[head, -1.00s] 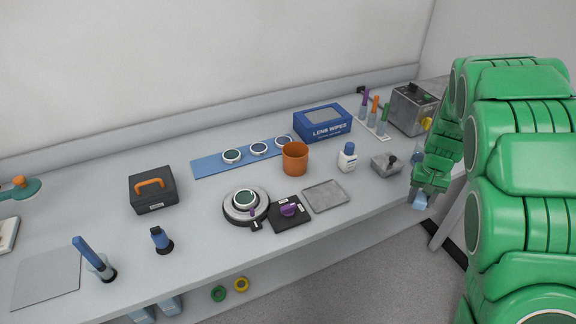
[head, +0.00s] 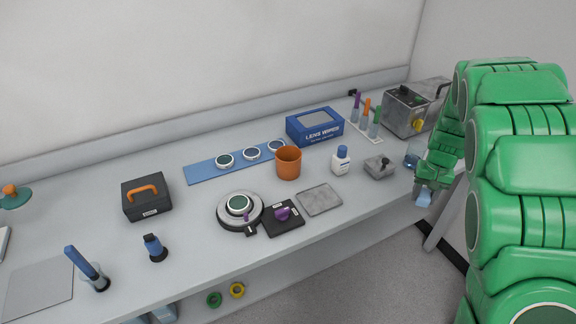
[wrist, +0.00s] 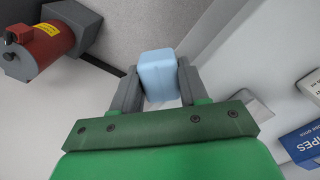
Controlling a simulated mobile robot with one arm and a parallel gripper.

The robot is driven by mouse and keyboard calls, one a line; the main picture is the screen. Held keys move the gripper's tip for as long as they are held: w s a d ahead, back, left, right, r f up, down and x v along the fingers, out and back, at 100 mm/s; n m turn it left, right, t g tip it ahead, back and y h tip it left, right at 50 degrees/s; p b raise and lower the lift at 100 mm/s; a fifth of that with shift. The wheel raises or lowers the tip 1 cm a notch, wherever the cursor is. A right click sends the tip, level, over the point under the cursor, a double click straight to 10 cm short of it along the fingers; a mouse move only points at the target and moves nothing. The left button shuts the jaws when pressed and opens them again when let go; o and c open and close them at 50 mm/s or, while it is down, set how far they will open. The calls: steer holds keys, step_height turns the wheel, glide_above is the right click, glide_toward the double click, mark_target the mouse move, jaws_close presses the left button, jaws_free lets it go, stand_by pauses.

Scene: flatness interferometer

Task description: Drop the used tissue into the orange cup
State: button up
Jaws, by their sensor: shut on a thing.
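The orange cup (head: 288,166) stands upright on the bench, in front of the blue lens wipes box. Its mouth is open, but I cannot tell what is inside. My gripper (head: 424,188) is at the right, near the bench's front right edge, well apart from the cup. It is shut on a pale blue piece, which looks like the tissue (head: 424,199). In the wrist view the tissue (wrist: 160,74) is a folded-looking block between the two grey fingers of my gripper (wrist: 158,88). The cup is not in the wrist view.
The lens wipes box (head: 315,127) is behind the cup. A white bottle (head: 341,162) and a grey block with a knob (head: 379,167) stand between cup and gripper. A grey plate (head: 319,199) lies in front. The wrist view shows a red motor-like object (wrist: 42,48).

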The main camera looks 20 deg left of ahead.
steer(key=w+a+r, duration=0.3)
steer(key=w+a, duration=0.1)
steer(key=a, duration=0.5)
steer(key=w+a+r, duration=0.3)
steer(key=a+r, duration=0.1)
steer(key=a, duration=0.5)
steer(key=s+a+r, duration=0.2)
steer(key=a+r, duration=0.2)
steer(key=a, duration=0.8)
steer(key=s+a+r, duration=0.2)
steer(key=a+r, duration=0.2)
steer(key=a, duration=0.7)
step_height(320, 180, down, 6)
steer(key=shift+w+f, duration=0.15)
steer(key=shift+w, duration=0.05)
steer(key=o, duration=1.2)
steer(key=shift+c, duration=0.2)
